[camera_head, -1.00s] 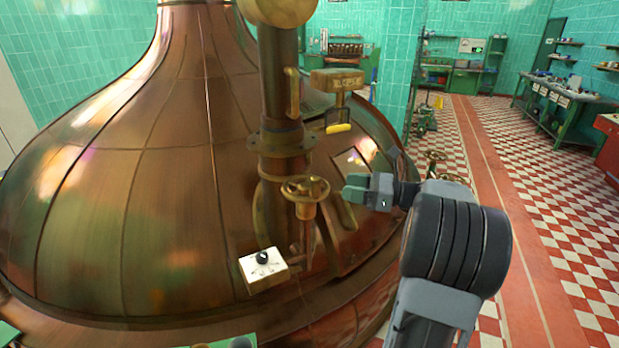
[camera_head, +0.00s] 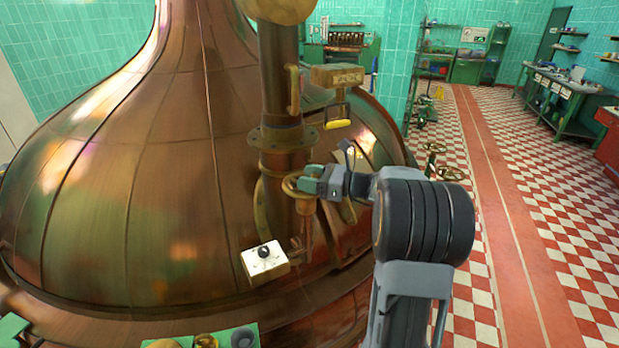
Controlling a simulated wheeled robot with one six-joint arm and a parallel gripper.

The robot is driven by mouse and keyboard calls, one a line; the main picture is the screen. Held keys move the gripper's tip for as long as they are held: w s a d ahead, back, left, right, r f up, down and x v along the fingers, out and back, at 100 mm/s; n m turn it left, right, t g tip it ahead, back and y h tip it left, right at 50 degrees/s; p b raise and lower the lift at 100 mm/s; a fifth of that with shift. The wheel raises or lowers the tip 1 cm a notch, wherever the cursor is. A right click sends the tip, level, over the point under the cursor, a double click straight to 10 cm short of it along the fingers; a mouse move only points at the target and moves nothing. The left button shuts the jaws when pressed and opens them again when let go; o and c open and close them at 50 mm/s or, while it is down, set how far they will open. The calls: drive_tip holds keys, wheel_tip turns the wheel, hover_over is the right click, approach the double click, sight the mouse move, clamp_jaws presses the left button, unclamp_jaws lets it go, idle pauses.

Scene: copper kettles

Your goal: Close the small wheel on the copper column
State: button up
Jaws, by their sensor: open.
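The small brass wheel (camera_head: 292,184) sits on a short stem in front of the copper column (camera_head: 281,90), below its flange. My gripper (camera_head: 308,181), with green fingertips, is at the right side of the wheel and overlaps its rim in the picture. The gripper is open. The fingertips hide the right part of the wheel, and I cannot tell whether they touch the rim.
A white box with a black knob (camera_head: 264,257) is below the wheel. A brass box with a yellow handle (camera_head: 338,124) hangs to the upper right. The big copper kettle (camera_head: 120,180) fills the left. Another handwheel (camera_head: 447,174) stands at the right, beside open tiled floor (camera_head: 540,210).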

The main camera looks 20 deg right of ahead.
clamp_jaws()
idle(0.4)
